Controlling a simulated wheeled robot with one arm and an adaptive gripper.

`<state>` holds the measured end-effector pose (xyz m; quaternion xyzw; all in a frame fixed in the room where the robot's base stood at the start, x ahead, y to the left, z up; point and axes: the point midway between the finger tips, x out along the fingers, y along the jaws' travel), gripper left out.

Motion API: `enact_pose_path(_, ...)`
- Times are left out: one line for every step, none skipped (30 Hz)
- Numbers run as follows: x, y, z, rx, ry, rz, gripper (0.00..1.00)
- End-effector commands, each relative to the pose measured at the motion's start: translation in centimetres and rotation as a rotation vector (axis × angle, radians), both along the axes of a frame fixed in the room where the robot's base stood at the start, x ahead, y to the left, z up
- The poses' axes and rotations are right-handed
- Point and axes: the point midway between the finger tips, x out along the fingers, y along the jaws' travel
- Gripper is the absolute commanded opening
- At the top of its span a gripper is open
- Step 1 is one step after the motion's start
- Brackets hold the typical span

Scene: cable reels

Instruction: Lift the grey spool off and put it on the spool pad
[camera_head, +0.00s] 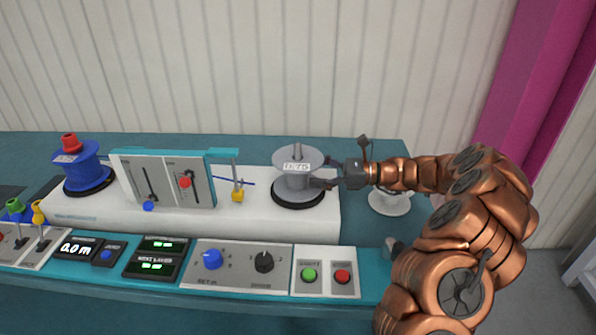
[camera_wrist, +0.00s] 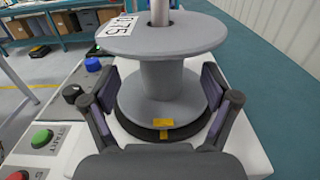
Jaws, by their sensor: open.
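The grey spool (camera_head: 290,182) stands upright on a black round base (camera_head: 298,199) at the right end of the white machine top, with a grey spindle through its top. A white label reading 0.75 is on its upper flange. In the wrist view the spool (camera_wrist: 162,75) fills the middle. My gripper (camera_head: 322,172) is at the spool's right side. In the wrist view my open gripper (camera_wrist: 164,92) has one finger on each side of the spool's core, below the top flange, with gaps visible. A white round pad (camera_head: 390,205), which may be the spool pad, lies right of the machine, partly behind my arm.
A blue spool (camera_head: 82,170) with a red cap stands at the far left. A grey panel (camera_head: 165,180) with sliders and a wire guide stand between the spools. Green and red buttons (camera_head: 325,276) are on the front console. The back strip of the teal table is clear.

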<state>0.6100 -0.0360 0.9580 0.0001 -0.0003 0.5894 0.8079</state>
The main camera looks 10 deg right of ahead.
Motion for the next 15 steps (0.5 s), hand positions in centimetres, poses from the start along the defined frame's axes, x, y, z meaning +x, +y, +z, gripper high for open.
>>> enact_pose_path(0.1, 0.4, 0.1, 0.000, 0.001, 0.002, 0.87)
enact_pose_path(0.3, 0.7, 0.2, 0.000, 0.001, 0.002, 0.87)
enact_pose_path(0.4, 1.1, 0.2, -0.001, 0.001, 0.001, 0.87)
enact_pose_path(0.6, 1.5, 0.3, 0.000, 0.000, 0.000, 0.87)
enact_pose_path(0.8, 1.8, 0.3, -0.001, 0.000, -0.001, 0.87)
enact_pose_path(1.0, 2.4, 0.3, -0.001, 0.001, 0.000, 0.87)
enact_pose_path(1.1, 2.8, 0.3, -0.001, 0.001, 0.000, 0.87)
enact_pose_path(1.2, 3.2, 0.3, 0.000, 0.001, 0.001, 0.87)
enact_pose_path(1.4, 3.6, 0.3, 0.002, 0.002, 0.001, 0.87)
enact_pose_path(1.5, 3.9, 0.3, 0.003, 0.001, 0.000, 0.87)
enact_pose_path(1.5, 4.1, 0.3, 0.003, 0.001, -0.001, 0.87)
enact_pose_path(1.6, 4.2, 0.3, 0.003, 0.001, -0.002, 0.87)
enact_pose_path(1.6, 4.3, 0.2, 0.002, 0.002, -0.002, 0.87)
enact_pose_path(1.6, 4.3, 0.2, 0.001, 0.001, -0.003, 0.87)
enact_pose_path(1.7, 4.3, 0.2, 0.001, 0.001, -0.003, 0.87)
